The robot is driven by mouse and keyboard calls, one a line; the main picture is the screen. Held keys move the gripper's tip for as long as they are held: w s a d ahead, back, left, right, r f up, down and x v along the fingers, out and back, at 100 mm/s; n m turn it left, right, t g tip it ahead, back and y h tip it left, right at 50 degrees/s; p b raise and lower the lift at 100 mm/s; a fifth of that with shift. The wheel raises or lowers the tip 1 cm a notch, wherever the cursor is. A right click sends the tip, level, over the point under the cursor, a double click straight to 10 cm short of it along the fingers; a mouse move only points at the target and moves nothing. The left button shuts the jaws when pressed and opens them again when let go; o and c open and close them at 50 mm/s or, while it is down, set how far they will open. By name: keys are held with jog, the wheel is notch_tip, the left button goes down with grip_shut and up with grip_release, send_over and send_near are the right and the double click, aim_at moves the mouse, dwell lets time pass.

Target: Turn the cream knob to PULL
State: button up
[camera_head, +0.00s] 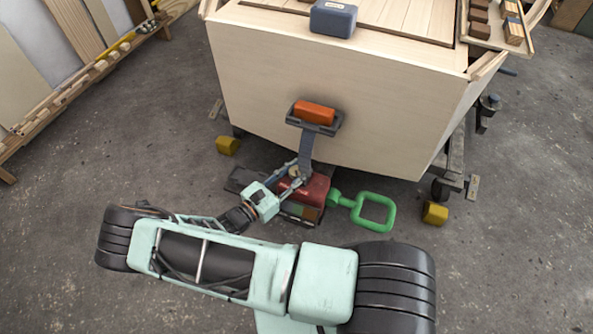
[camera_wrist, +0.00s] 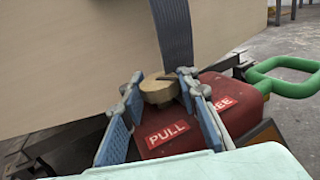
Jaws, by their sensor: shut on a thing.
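The cream knob (camera_wrist: 158,91) sits on top of the red winch-like box (camera_wrist: 176,128), which also shows in the head view (camera_head: 312,190). Red labels reading PULL (camera_wrist: 167,134) and, partly hidden by a finger, FREE (camera_wrist: 222,103) are on the box. PULL is on the near side, FREE to the right. My gripper (camera_wrist: 160,76) has its blue-padded fingers on either side of the knob, closed on it. In the head view my gripper (camera_head: 293,179) reaches the box from the left. A dark mark shows on the knob's top; which label it points at is unclear.
A grey strap (camera_head: 306,148) rises from the box to an orange block (camera_head: 314,112) on the plywood hull (camera_head: 250,85). A green handle (camera_head: 374,208) sticks out to the right of the box. Yellow blocks (camera_head: 227,145) lie on the floor.

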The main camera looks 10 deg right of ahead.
aim_at(297, 170)
jog(key=m+g+h, duration=0.1)
jog(key=m+g, duration=0.1)
jog(key=g, duration=0.2)
jog(key=m+g+h, duration=0.1)
jog(key=m+g, duration=0.2)
jog(key=g, duration=0.1)
jog(key=shift+f+h, duration=0.1)
jog(key=shift+h, duration=0.2)
jog(key=shift+s+m+g+y, duration=0.1)
jog(key=shift+m+g+y, duration=0.1)
jog(key=shift+m+g, duration=1.25)
jog(key=shift+s+m+g+y, duration=0.15)
jog(key=shift+m+g, duration=0.8)
jog(key=shift+g, duration=1)
jog(key=shift+m+g+y, duration=0.45)
jog(key=shift+m+g, duration=0.15)
jog(key=shift+g, duration=0.3)
jog(key=o, duration=1.2)
jog(key=shift+w, duration=0.1)
jog(key=shift+r, duration=5.1)
